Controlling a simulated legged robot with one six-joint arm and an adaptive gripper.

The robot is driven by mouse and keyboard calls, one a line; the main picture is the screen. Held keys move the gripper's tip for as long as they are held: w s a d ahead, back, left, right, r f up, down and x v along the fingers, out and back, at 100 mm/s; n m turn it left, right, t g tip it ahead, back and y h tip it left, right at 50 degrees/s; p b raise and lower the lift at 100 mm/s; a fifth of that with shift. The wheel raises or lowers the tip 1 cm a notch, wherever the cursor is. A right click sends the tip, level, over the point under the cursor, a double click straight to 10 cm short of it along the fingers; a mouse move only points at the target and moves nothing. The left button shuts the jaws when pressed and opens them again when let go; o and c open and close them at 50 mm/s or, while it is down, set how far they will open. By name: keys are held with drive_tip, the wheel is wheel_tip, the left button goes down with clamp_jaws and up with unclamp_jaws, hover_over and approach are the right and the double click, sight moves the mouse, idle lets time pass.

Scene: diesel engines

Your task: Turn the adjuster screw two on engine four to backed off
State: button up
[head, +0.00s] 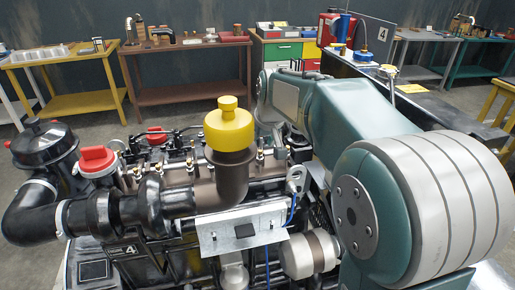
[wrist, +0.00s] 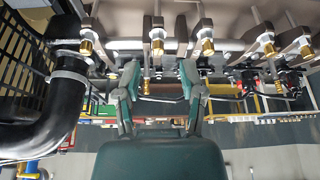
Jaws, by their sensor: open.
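Engine four (head: 125,250), marked with a 4, fills the lower left of the head view. A row of brass adjuster screws (head: 189,165) in rocker arms runs along its top. In the wrist view, brass screws stand across the top, one (wrist: 157,46) between and beyond my fingertips, others to its left (wrist: 86,46) and right (wrist: 207,46). I see no numbers on them. My gripper (wrist: 160,75) is open, fingers spread to either side of that middle screw's line. I cannot tell whether they touch anything. In the head view my arm hides the gripper.
A yellow cap (head: 229,125) on a brown neck rises above the engine. A black hose (wrist: 60,115) lies left of my gripper in the wrist view. A red cap (head: 97,158) and black intake pipe (head: 35,212) are at left. Workbenches (head: 185,50) stand behind.

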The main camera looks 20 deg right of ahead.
sight(260, 152)
drive_tip(key=shift+x, duration=1.4)
clamp_jaws()
